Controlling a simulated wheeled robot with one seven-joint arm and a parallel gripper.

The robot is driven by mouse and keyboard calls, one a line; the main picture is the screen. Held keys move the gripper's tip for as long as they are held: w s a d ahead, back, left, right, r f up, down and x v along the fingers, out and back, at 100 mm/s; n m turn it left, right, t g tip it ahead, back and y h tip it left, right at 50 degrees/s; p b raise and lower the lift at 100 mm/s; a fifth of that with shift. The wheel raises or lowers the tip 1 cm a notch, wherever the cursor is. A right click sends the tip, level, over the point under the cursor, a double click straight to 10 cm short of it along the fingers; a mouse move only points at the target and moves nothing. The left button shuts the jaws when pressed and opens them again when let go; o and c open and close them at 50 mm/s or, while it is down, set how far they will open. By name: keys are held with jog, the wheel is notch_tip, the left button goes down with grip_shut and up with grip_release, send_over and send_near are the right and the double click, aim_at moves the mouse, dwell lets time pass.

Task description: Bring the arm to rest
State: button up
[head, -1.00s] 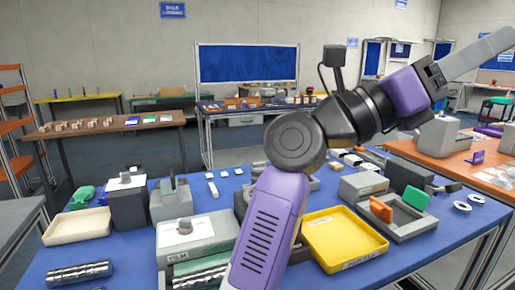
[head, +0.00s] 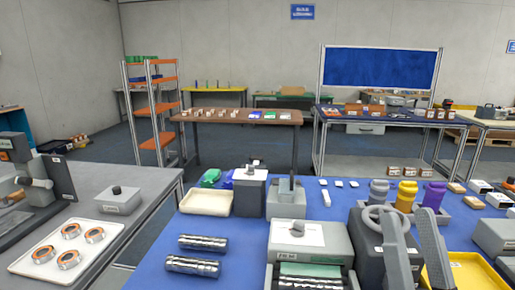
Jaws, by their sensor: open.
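The table holds two silvery rolls (head: 192,265), a cream tray (head: 205,203), a film device (head: 297,240), a dark grey device with a ring (head: 370,250) and a yellow tray (head: 470,270). A grey bench (head: 150,185) stands left, with a white tray (head: 28,265) of ring-shaped parts.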

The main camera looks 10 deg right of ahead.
jog(key=s+a+f+n+g+y, duration=0.1)
jog(key=s+a+f+n+g, duration=0.15)
jog(key=f, duration=0.55)
jog(key=s+a+f+n+g+y, duration=0.15)
jog(key=s+f+g, duration=0.25)
jog(key=f, duration=0.4)
jog(key=s+f+m+g+p, duration=0.1)
jog(key=s+f+g, duration=0.2)
jog(key=s+f, duration=0.3)
jog(key=s+f+g+h+p, duration=0.1)
jog(key=s+f+g, duration=0.3)
jog(key=s, duration=0.6)
notch_tip(320, 180, down, 2)
jog(key=shift+s+a+m, duration=0.3)
jog(key=shift+a+m, duration=0.05)
jog(key=shift+m, duration=0.05)
